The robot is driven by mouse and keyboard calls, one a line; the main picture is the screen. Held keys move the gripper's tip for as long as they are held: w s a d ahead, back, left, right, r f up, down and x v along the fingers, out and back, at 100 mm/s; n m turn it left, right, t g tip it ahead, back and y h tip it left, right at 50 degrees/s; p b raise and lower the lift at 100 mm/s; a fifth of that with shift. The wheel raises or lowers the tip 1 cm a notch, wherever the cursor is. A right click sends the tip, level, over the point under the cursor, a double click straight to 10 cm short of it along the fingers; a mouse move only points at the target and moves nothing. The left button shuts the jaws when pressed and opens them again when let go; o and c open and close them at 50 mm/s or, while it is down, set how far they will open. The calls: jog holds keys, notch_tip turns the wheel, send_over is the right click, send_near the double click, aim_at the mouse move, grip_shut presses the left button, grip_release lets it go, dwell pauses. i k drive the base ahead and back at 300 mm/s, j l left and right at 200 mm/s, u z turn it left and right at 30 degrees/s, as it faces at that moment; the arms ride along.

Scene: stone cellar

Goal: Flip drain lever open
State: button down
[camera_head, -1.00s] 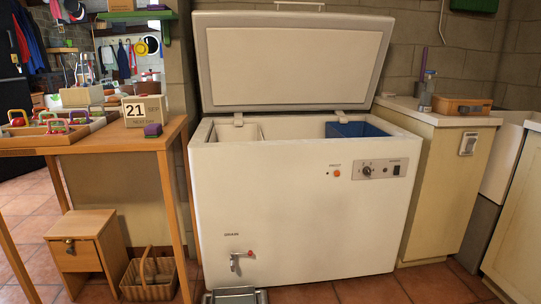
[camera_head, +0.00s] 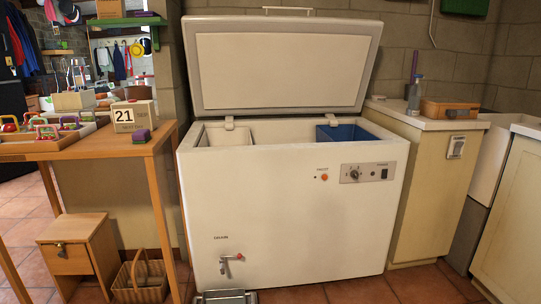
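The drain lever is a small metal tap with a red end (camera_head: 238,257), low on the left of the front of the white chest freezer (camera_head: 290,225). The metal spout (camera_head: 225,266) hangs down at its left, and the red end points right. The word "DRAIN" is printed above it. A metal tray (camera_head: 226,297) lies on the floor below the tap, cut off by the bottom edge of the picture. The freezer lid (camera_head: 280,65) stands raised. My gripper is not in view.
A wooden table (camera_head: 150,146) stands left of the freezer, with a small wooden cabinet (camera_head: 72,258) and a wicker basket (camera_head: 140,280) under it. A cream cabinet (camera_head: 425,195) stands close on the right.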

aim_at(239, 256)
jog(key=k+l, duration=0.15)
jog(key=j, duration=0.2)
jog(key=i+j+u, duration=0.25)
jog(key=i, duration=0.2)
jog(key=i+j+u, duration=0.25)
jog(key=i, duration=0.2)
jog(key=i+u, duration=0.25)
jog(key=i, duration=0.2)
